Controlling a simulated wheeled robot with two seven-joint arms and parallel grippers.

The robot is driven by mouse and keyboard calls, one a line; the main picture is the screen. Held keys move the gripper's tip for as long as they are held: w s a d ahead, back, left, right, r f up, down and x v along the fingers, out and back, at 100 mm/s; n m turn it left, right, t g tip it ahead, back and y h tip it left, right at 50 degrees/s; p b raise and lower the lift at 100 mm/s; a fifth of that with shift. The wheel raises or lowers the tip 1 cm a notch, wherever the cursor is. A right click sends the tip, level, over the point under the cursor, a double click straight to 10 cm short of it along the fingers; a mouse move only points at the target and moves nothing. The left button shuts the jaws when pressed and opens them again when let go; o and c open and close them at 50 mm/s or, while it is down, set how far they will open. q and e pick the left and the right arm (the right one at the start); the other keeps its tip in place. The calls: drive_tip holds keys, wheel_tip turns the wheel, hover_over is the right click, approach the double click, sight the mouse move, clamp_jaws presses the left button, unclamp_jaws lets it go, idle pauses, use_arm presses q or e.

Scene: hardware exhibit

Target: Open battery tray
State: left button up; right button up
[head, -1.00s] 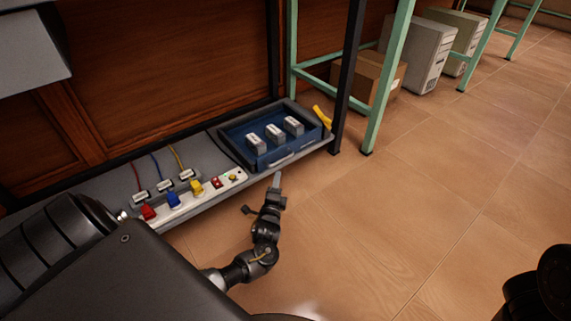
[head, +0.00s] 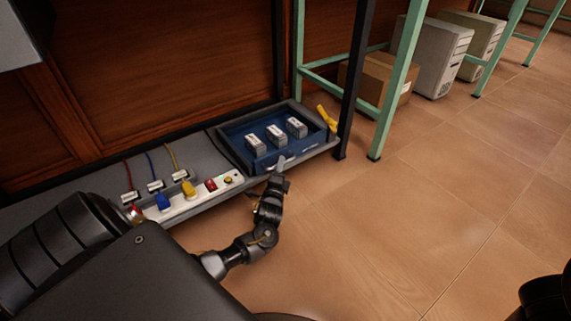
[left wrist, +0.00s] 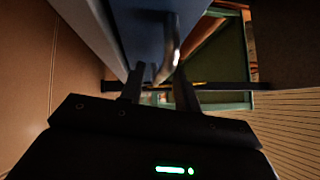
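The blue battery tray (head: 306,148) sits in a grey housing on the low shelf and holds three grey-white batteries (head: 276,135). Its front handle (left wrist: 173,45) shows as a metal bar in the left wrist view, against the tray's blue front (left wrist: 138,30). My left gripper (head: 281,163) is at the tray's front, at the handle. In the left wrist view my left gripper (left wrist: 158,88) has its two fingers apart, with the handle's end near the gap between them. Contact cannot be made out. My right gripper is out of view.
Left of the tray, a panel (head: 202,200) carries coloured plugs and buttons. A yellow object (head: 327,118) lies right of the tray, by a dark post (head: 350,110). A green table leg (head: 394,90), cardboard box (head: 375,78) and computer cases (head: 433,60) stand beyond. The floor in front is clear.

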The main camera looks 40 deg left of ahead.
use_arm(q)
drive_tip(key=shift+w+a+r, duration=0.1)
drive_tip(key=shift+w+a, duration=0.3)
drive_tip(key=shift+w, duration=0.2)
drive_tip(key=shift+c, duration=0.3)
clamp_jaws()
